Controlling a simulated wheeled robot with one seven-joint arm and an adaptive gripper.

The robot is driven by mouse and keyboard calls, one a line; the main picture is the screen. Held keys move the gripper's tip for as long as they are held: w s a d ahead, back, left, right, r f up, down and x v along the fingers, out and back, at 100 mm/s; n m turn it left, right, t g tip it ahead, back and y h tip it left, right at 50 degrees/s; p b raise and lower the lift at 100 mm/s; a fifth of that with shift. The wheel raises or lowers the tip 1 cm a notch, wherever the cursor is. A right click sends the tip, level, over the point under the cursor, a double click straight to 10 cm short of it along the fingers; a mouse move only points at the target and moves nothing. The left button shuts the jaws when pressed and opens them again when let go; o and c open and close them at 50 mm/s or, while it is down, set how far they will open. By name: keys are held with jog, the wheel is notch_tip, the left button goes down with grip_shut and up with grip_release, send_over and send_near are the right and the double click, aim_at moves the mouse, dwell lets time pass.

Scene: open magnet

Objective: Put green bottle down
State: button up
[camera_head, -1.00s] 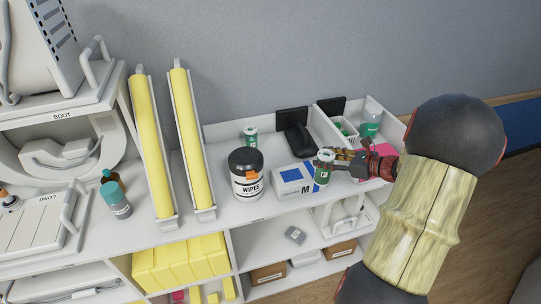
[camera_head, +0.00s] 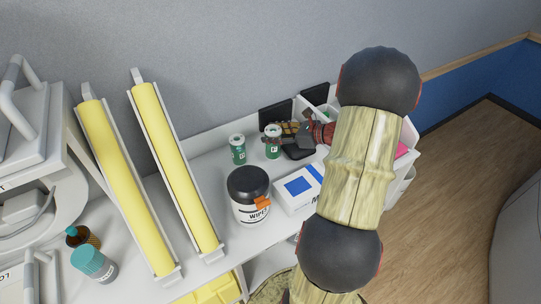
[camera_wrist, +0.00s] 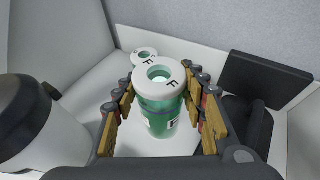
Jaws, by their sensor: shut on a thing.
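A green bottle with a white ring-shaped top (camera_head: 272,148) is between the fingers of my gripper (camera_head: 279,134), which is shut on it. In the wrist view the held green bottle (camera_wrist: 160,118) stands upright between the two fingers (camera_wrist: 163,100). I cannot tell whether its base touches the shelf. A second, similar green bottle (camera_head: 237,152) stands on the white shelf top just left of the held one. In the wrist view its white top (camera_wrist: 144,53) shows behind the held bottle, partly hidden by it.
A black-lidded wipes tub (camera_head: 250,200) and a white-and-blue box (camera_head: 297,190) stand in front of the bottles. A black device (camera_head: 299,152) is just right of the gripper. Yellow rolls (camera_head: 175,165) in holders lean at left. The wall is close behind.

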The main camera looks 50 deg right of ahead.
aim_at(273, 148)
jog(key=shift+f+b, duration=0.3)
jog(key=shift+f, duration=3.2)
jog(key=shift+f, duration=0.1)
jog(key=o, duration=1.5)
jog(key=shift+f, duration=0.1)
jog(key=shift+r, duration=0.2)
jog(key=v, duration=1.2)
jog(key=shift+s+f+p, duration=0.1)
jog(key=shift+p, duration=0.25)
